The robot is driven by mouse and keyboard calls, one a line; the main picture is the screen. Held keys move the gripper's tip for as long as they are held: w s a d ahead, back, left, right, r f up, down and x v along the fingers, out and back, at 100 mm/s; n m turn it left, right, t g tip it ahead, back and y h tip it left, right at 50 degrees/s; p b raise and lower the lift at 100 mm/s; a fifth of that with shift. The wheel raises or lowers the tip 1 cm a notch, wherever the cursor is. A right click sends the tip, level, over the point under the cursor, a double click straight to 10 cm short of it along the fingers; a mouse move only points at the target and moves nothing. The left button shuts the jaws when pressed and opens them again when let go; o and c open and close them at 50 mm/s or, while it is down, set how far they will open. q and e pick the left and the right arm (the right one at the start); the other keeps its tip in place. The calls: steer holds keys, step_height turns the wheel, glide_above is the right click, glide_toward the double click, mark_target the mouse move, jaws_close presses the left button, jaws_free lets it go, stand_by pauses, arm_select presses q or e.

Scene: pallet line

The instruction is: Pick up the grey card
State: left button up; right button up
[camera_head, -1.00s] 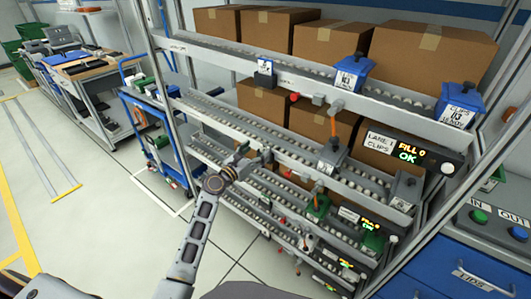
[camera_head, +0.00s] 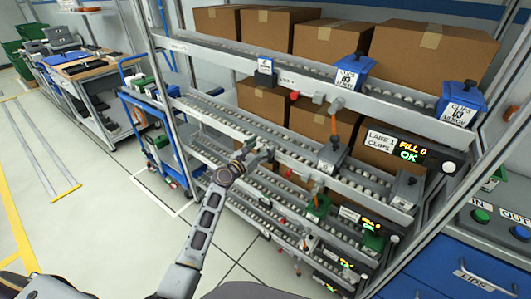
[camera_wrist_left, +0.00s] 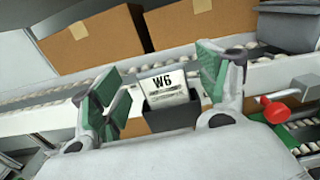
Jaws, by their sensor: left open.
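A pale grey-white card marked W6 (camera_wrist_left: 163,86) stands upright in a small dark holder (camera_wrist_left: 172,113) in the left wrist view. My left gripper (camera_wrist_left: 158,88) is open, with one green-padded finger on each side of the card. The fingers look apart from the card, and its depth relative to the fingertips is hard to tell. In the head view my left gripper (camera_head: 262,152) is at the front edge of a middle rack lane, and I cannot make out the card there. My right gripper is not in view.
The roller rack (camera_head: 240,130) fills the middle, with cardboard boxes (camera_head: 328,42) on its upper lanes. A red knob (camera_wrist_left: 272,108) sits right of my gripper in the wrist view. Blue bins (camera_head: 352,72) hang on the upper rail. The floor at left is open.

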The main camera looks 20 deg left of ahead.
arm_select(q)
steer(key=shift+w+d, duration=0.2)
steer(key=shift+w, duration=0.3)
steer(key=c, duration=0.9)
